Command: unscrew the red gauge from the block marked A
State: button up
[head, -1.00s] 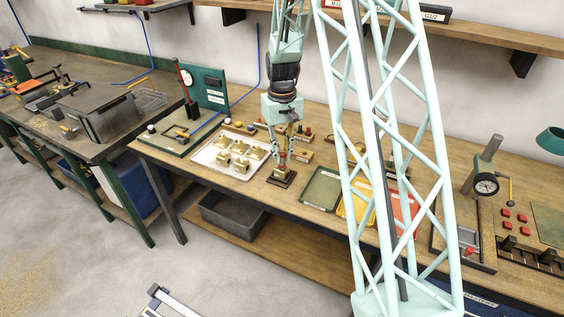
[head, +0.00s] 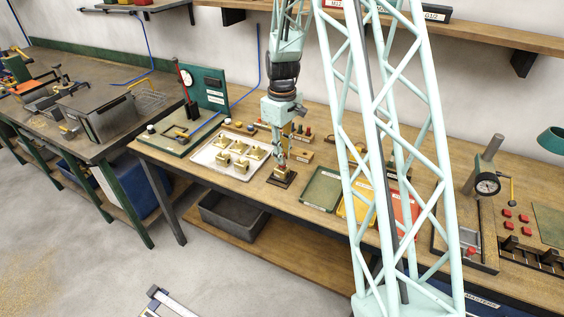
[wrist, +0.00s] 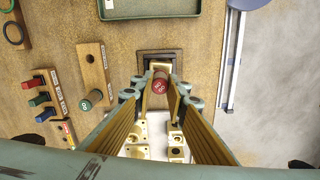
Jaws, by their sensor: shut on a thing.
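The red gauge (wrist: 160,85) stands end-on between my fingers in the wrist view, with a pale mark on its round top that I cannot read. My gripper (wrist: 160,81) is shut on it. Below the gauge, part of a brass block (wrist: 161,66) shows in a dark square fixture (wrist: 145,55). No letter A is legible on the block. In the head view my gripper (head: 282,160) points down over the dark fixture (head: 281,181). The gauge is too small to make out there. I cannot tell whether its thread is still engaged in the block.
A pale tray (head: 202,155) with several brass blocks lies left of the fixture. Green (head: 321,190), yellow (head: 350,213) and red (head: 407,228) trays lie to the right. Wooden racks stand behind, one holding a green gauge (wrist: 95,97). The bench's front edge is close.

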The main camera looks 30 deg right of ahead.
jog(key=shift+n, duration=1.3)
jog(key=o, duration=0.6)
jog(key=shift+c, duration=0.2)
jog(key=shift+m, duration=0.3)
jog(key=shift+m+b, duration=0.45)
jog(key=shift+m, duration=5.55)
